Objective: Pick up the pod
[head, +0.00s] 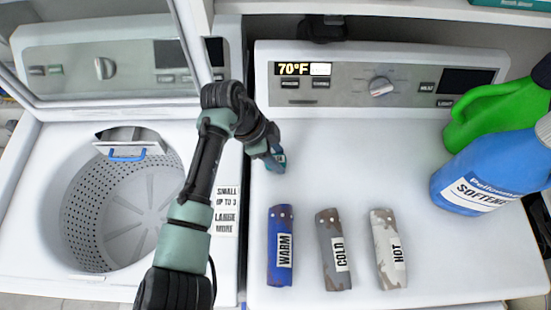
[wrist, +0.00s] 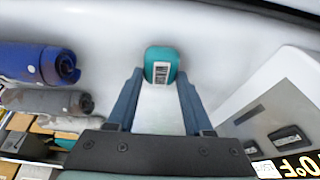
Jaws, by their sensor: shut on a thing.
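The pod is a small teal block with a white, dark-marked label. In the wrist view the pod (wrist: 161,56) sits between the two fingertips of my gripper (wrist: 161,76). In the head view the pod (head: 279,158) shows only partly at the end of my gripper (head: 274,157), over the left back part of the white dryer top, below the control panel. My gripper is shut on the pod. I cannot tell whether the pod touches the surface beneath it.
Rolled cloths marked WARM (head: 280,246), COLD (head: 333,250) and HOT (head: 388,249) lie at the front of the dryer top. A green jug (head: 490,115) and blue softener bottle (head: 487,172) stand right. The washer drum (head: 120,212) is open at left. The dryer top's middle is clear.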

